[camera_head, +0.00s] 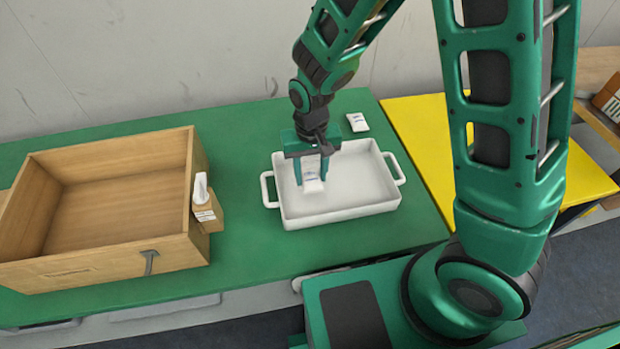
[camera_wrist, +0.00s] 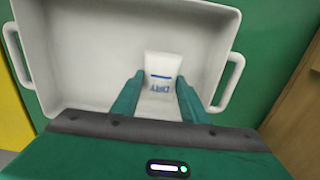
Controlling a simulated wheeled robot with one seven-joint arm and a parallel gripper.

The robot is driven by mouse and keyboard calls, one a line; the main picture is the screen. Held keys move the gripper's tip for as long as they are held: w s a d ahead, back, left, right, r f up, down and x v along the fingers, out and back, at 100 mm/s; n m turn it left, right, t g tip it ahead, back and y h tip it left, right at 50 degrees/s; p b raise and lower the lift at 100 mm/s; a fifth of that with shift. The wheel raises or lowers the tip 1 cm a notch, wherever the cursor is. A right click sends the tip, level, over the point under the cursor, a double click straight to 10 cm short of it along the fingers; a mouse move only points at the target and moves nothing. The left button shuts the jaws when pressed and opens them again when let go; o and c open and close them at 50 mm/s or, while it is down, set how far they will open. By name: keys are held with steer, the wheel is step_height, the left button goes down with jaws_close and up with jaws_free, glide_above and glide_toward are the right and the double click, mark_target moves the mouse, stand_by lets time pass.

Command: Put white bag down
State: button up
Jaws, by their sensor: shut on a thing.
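The white bag (camera_head: 312,186) with blue print is between the fingers of my gripper (camera_head: 312,178), over the left part of the white tray. My gripper is shut on it and points down. In the wrist view the bag (camera_wrist: 161,82) shows with its lettering between the two green fingertips of my gripper (camera_wrist: 158,95). The white tray (camera_head: 345,211) with two side handles stands on the green table, and its inner floor (camera_wrist: 90,60) also shows in the wrist view. I cannot tell whether the bag touches the tray floor.
A wooden crate (camera_head: 110,262) stands on the left, with a scanner-like white device (camera_head: 202,190) in a holder on its right side. A small white packet (camera_head: 357,122) lies behind the tray on the green table (camera_head: 240,120). A yellow surface (camera_head: 415,120) lies right.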

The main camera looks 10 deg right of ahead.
mark_target(311, 176)
steer(key=shift+f, duration=1.35)
steer(key=o, duration=1.1)
steer(key=shift+f, duration=0.1)
steer(key=shift+c, duration=0.2)
step_height(311, 176, up, 12)
steer(key=s+d+r+m, duration=0.1)
steer(key=s+d+r, duration=0.2)
steer(key=d, duration=0.5)
steer(key=s+d+r+m, duration=0.2)
steer(key=s+d+r, duration=0.1)
steer(key=d, duration=0.5)
steer(key=s+d+r+m, duration=0.1)
steer(key=s+d+r, duration=0.25)
steer(key=d, duration=0.45)
steer(key=s+d+r+m, duration=0.1)
steer(key=s+d, duration=0.4)
steer(key=s, duration=0.5)
steer(key=shift+d+r+m, duration=0.3)
steer(key=shift+r+m, duration=0.1)
steer(key=shift+m, duration=0.3)
